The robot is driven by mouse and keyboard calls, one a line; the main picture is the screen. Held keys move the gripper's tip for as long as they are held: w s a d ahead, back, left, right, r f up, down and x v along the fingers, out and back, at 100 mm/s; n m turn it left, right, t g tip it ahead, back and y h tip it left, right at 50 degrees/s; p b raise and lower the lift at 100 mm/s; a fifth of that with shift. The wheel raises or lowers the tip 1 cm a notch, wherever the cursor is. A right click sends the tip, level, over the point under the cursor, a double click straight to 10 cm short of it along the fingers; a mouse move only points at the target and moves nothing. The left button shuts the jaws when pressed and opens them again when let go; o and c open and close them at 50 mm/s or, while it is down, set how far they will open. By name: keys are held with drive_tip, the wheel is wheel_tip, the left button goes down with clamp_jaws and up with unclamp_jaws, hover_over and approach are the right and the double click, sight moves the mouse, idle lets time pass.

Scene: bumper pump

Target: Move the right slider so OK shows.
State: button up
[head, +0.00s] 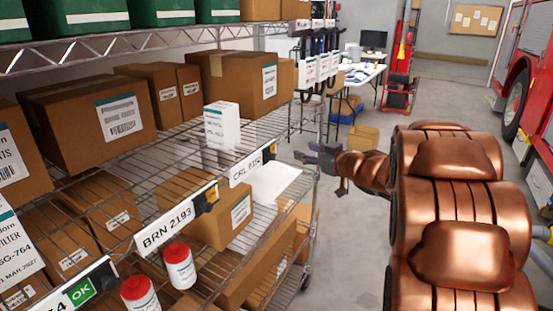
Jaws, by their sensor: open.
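Three label holders run along the shelf front. The right one, reading roughly "CRL 815" (247,170), has a small dark and orange slider (269,153) at its right end; no OK is readable there. The middle holder, "BRN 2193" (167,228), has a dark and orange slider (206,197) at its right end. The left holder (75,293), partly cut off, shows a green OK (81,292). My gripper (320,171), at the end of my copper arm, is open and empty, apart from and to the right of the right holder.
Wire shelves carry brown boxes (165,92), a white carton (221,125) and red-capped white jars (179,266). A shelf post (313,230) stands close to my gripper. Grey floor (345,240) is clear below it; a red vehicle (525,90) is at right.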

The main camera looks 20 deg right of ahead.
sight(274, 157)
drive_tip(key=s+a+f+n+g+y, duration=0.1)
drive_tip(key=s+a+n+g+y, duration=0.1)
drive_tip(key=s+a+y, duration=0.35)
drive_tip(key=shift+y, duration=0.55)
drive_tip(key=shift+w+a+f+p, duration=0.1)
drive_tip(key=shift+w+a+p, duration=0.35)
drive_tip(key=shift+w, duration=0.8)
drive_tip(key=shift+w+a+r+p, duration=0.15)
drive_tip(key=shift+w+a, duration=0.45)
drive_tip(key=shift+w, duration=0.6)
drive_tip(key=shift+w+a+f+p, duration=0.15)
drive_tip(key=shift+w+a+p, duration=0.3)
drive_tip(key=shift+w, duration=0.8)
drive_tip(key=shift+a, duration=0.1)
clamp_jaws()
